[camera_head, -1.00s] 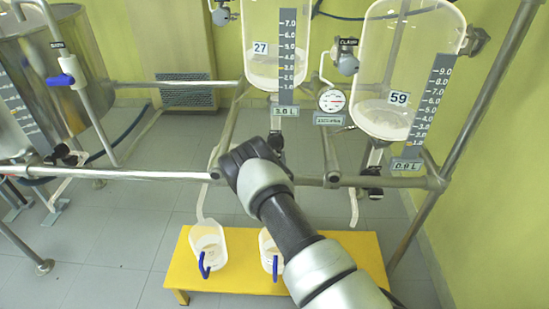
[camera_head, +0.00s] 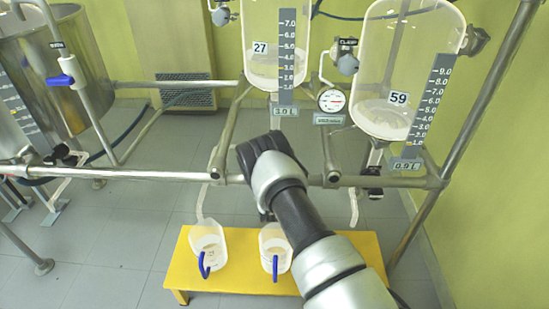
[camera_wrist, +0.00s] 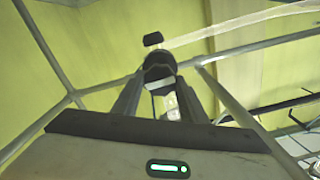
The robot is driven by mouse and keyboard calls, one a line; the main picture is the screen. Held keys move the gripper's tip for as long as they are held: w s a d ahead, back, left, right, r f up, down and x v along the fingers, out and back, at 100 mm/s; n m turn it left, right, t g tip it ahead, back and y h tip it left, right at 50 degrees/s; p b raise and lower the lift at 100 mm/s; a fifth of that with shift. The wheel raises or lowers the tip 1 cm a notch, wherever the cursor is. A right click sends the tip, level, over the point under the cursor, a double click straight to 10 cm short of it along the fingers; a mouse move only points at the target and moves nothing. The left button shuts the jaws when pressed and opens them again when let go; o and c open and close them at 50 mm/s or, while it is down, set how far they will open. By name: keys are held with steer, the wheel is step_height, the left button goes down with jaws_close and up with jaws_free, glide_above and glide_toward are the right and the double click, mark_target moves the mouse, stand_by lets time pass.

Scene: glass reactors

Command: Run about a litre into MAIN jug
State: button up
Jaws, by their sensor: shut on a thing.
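Two clear jugs with blue handles stand on a yellow stool (camera_head: 345,262): a left jug (camera_head: 207,243) and a right jug (camera_head: 275,246). I cannot read a MAIN label on either. A glass vessel marked 27 (camera_head: 262,25) hangs above, with a scale and a small display below it. My gripper (camera_head: 262,150) is under this vessel at the rail; its fingertips are hidden behind my wrist. In the wrist view my gripper (camera_wrist: 160,88) is shut on a black valve handle (camera_wrist: 159,62). Whether liquid runs is not visible.
A second vessel, marked 59 (camera_head: 385,115), hangs at the right with its outlet tube (camera_head: 354,208) below. A round gauge (camera_head: 331,100) sits between the vessels. A metal rail (camera_head: 110,174) crosses in front. A steel tank (camera_head: 50,75) stands at the left.

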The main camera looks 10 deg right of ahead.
steer(key=o, duration=1.1)
steer(key=shift+c, duration=0.2)
steer(key=shift+s, duration=0.15)
steer(key=s+a+p, duration=0.3)
steer(key=s+p, duration=0.1)
steer(key=s, duration=1.3)
steer(key=shift+a, duration=0.2)
